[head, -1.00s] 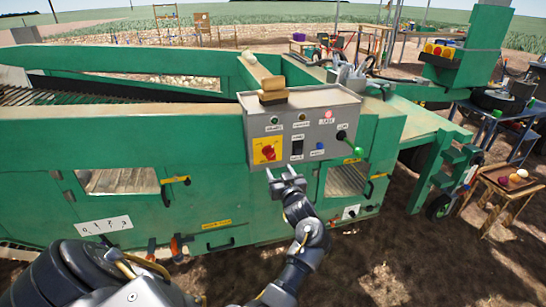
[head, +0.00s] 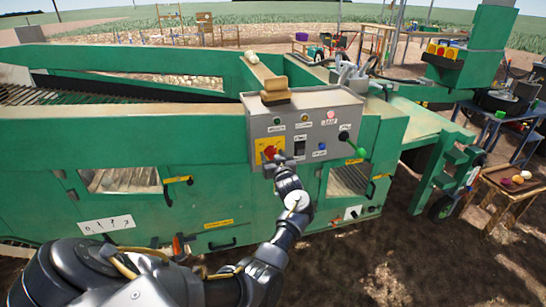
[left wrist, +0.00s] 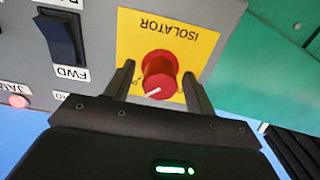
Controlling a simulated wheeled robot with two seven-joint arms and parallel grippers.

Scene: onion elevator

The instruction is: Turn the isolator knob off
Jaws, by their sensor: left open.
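The isolator knob is a red round knob (left wrist: 159,75) on a yellow square plate (left wrist: 200,32) marked ISOLATOR, which appears upside down in the left wrist view. A white pointer line shows on the knob. In the head view the knob (head: 270,152) sits at the lower left of the grey control box (head: 318,115), partly covered by my gripper. My left gripper (left wrist: 158,82) is open, with one finger on each side of the knob. A small gap shows beside each finger; I cannot tell whether either touches. My right gripper is not in view.
A black rocker switch (left wrist: 62,38) marked FWD is beside the yellow plate. A lever with a green ball (head: 361,152) sticks out at the box's right. A brown block (head: 275,90) lies on top.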

